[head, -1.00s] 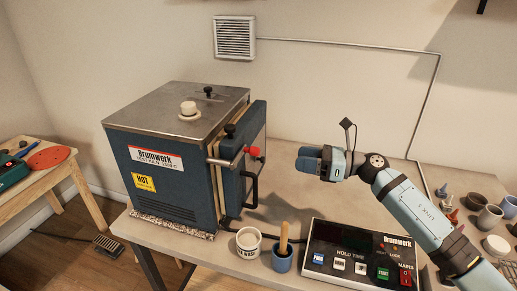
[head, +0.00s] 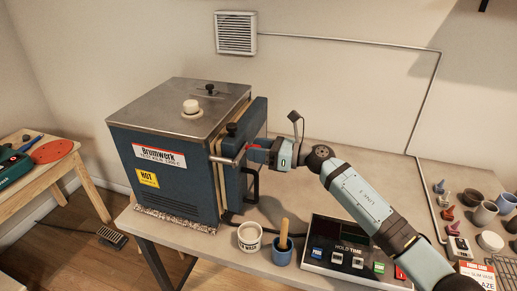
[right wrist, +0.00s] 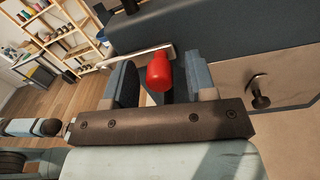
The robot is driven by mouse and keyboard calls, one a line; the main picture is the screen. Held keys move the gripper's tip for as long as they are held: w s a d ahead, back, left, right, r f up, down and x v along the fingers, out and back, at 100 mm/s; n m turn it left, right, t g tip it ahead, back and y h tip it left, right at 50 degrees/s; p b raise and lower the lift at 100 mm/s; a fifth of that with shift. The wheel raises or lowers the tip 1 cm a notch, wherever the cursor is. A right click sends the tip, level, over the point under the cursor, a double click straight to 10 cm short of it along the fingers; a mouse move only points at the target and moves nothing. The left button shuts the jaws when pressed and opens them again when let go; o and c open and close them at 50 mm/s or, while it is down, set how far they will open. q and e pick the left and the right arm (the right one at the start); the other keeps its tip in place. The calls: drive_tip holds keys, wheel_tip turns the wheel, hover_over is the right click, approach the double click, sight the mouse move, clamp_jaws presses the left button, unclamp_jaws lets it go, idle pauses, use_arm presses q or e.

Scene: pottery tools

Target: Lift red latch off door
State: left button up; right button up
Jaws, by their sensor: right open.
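The blue kiln (head: 165,165) stands on the table, with its door (head: 254,150) on its right side. The latch is a metal bar with a red knob (right wrist: 159,71); in the head view my gripper mostly covers the knob. My right gripper (head: 258,153) is at the door front, at the knob. In the right wrist view its open fingers (right wrist: 158,85) stand on either side of the red knob, with the metal latch bar (right wrist: 138,56) beyond. Whether a finger touches the knob, I cannot tell. My left gripper is not in view.
A black door handle (head: 253,185) hangs just below my gripper. A white tub (head: 249,238), a blue cup with a wooden tool (head: 283,252) and the control box (head: 355,255) stand along the table's front. Pots (head: 485,213) are at the right.

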clamp_jaws()
